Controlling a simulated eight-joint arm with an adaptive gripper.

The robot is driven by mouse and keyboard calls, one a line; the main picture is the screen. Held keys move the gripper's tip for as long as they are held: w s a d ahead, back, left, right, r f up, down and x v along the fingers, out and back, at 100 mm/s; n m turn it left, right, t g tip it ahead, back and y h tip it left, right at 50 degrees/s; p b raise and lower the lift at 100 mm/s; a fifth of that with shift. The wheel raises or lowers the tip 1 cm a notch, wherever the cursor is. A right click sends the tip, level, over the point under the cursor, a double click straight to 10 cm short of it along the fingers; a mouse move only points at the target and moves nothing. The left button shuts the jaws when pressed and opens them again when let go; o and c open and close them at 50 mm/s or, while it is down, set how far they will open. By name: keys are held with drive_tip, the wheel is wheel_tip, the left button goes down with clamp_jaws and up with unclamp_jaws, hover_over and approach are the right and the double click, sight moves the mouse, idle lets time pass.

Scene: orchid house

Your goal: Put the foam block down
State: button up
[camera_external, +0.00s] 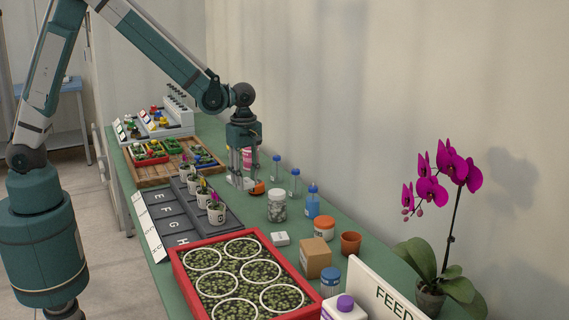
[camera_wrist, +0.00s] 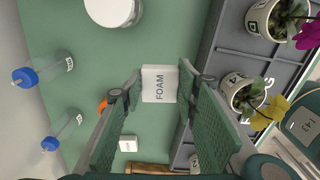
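The foam block (camera_wrist: 159,84) is a small white block with "FOAM" in dark letters on the face toward the wrist camera. It sits between the two fingertips of my gripper (camera_wrist: 160,80), with a fingertip against each side. In the external view my gripper (camera_external: 243,182) points straight down over the green table, and the white block shows only partly between the fingers. The block is at or just above the table top; I cannot tell whether its underside touches.
Beside my gripper lie an orange item (camera_external: 257,188) and a white-lidded jar (camera_external: 277,206). Blue-capped bottles (camera_external: 295,184) stand toward the wall. Potted plants (camera_external: 216,213) stand on the dark lettered rack opposite. Another small white block (camera_wrist: 128,144) lies on the table. Green table around is partly clear.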

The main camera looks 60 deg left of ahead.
drive_tip(key=w+d+r+p, duration=0.2)
drive_tip(key=w+d, duration=0.1)
drive_tip(key=d, duration=0.6)
drive_tip(key=w+d+r+p, duration=0.2)
drive_tip(key=d+r, duration=0.1)
drive_tip(key=d, duration=0.7)
wheel_tip(320, 180, up, 4)
drive_tip(key=m+p, duration=0.1)
drive_tip(key=p, duration=0.3)
hover_over(317, 247)
drive_tip(key=shift+f, duration=0.2)
drive_tip(key=shift+f, duration=3.1)
drive_tip(key=shift+f, duration=0.1)
drive_tip(key=shift+f, duration=1.8)
drive_tip(key=shift+f+b, duration=0.2)
drive_tip(key=shift+b, duration=0.1)
drive_tip(key=o, duration=0.6)
